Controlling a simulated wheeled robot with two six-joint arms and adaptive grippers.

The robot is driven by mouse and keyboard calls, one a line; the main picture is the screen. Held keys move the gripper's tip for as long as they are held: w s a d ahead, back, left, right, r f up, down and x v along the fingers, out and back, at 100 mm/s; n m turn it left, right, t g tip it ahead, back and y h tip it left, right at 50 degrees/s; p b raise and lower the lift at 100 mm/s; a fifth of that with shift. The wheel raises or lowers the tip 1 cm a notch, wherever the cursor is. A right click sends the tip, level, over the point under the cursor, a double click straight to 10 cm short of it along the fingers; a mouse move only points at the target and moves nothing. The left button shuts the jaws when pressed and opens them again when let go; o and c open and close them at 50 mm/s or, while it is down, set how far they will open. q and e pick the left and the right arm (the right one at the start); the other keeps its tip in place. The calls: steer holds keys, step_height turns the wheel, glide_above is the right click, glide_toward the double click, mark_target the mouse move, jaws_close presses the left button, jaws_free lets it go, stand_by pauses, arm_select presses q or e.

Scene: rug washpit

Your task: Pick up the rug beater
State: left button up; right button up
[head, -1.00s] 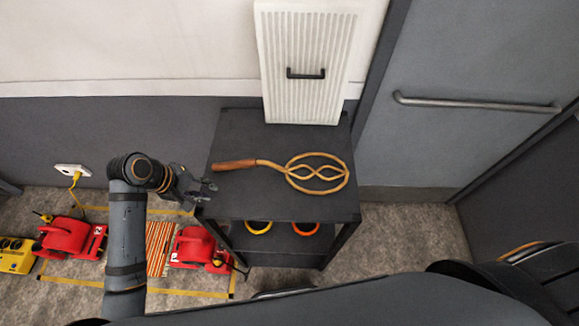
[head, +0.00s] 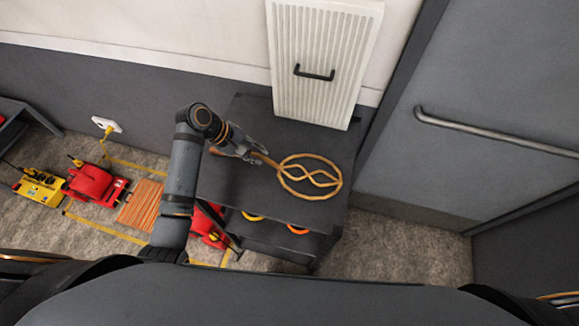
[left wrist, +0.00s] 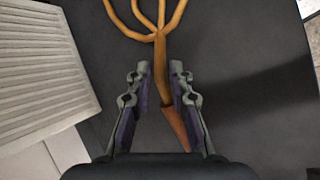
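The rug beater (head: 310,178) lies on the dark top of a small shelf unit (head: 235,190), its looped rattan head to the right. It also shows in the left wrist view (left wrist: 159,55), where its neck runs between the fingers and its brown handle (left wrist: 175,122) lies partly behind the right finger. My left gripper (head: 254,156) is over the handle end. In the left wrist view my left gripper (left wrist: 160,75) is open, with a gap between its fingers. I cannot tell its height above the beater. My right gripper is out of view.
A white ribbed panel with a black handle (head: 325,60) stands at the back of the shelf top. Yellow and orange rings sit on the lower shelf. Red machines (head: 95,185) and a striped rug (head: 140,203) are on the floor to the left. A door with a rail (head: 490,130) is at right.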

mark_target(263, 158)
arm_select(q)
steer(key=shift+d+f+p, duration=0.3)
steer(key=shift+d+p, duration=0.1)
steer(key=shift+d, duration=0.05)
steer(key=x, duration=0.1)
steer(key=p+x, duration=0.1)
steer(key=x, duration=0.1)
steer(key=shift+w+a+f, duration=0.1)
steer(key=shift+f, duration=0.3)
steer(key=shift+w+f, duration=0.1)
steer(key=shift+f, duration=0.15)
jaws_close()
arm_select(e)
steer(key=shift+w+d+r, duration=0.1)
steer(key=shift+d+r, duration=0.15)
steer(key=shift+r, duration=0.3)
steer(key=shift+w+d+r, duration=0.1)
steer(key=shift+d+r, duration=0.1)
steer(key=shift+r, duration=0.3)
arm_select(q)
steer(key=shift+r, duration=0.1)
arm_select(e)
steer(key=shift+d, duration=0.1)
